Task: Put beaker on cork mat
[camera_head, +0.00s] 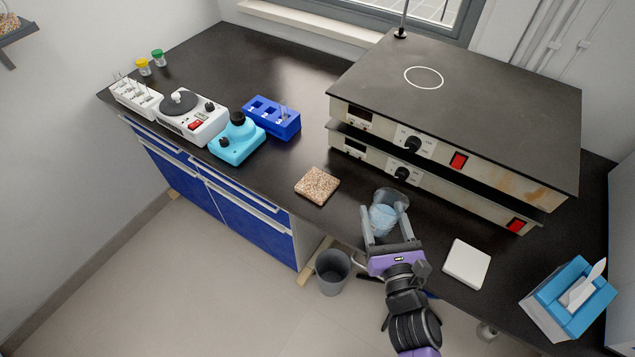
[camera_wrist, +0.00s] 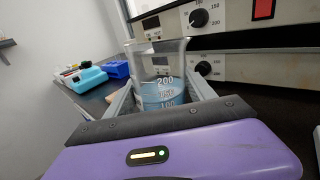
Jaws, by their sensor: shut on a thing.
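A glass beaker (camera_head: 384,217) with light blue liquid is upright between the fingers of my gripper (camera_head: 385,225), at the front of the dark counter. In the wrist view the beaker (camera_wrist: 160,85) shows printed volume marks, and the fingers of my gripper (camera_wrist: 160,103) run along both its sides. My gripper is shut on the beaker. I cannot tell whether the beaker's base touches the counter. The cork mat (camera_head: 317,186) is a speckled tan square lying flat on the counter, left of the beaker, with nothing on it.
Two stacked hotplates (camera_head: 455,120) stand close behind the beaker. A white square pad (camera_head: 466,263) and a blue tissue box (camera_head: 568,300) are at right. A blue rack (camera_head: 272,118) and a cyan device (camera_head: 237,142) stand at left. The counter between beaker and mat is clear.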

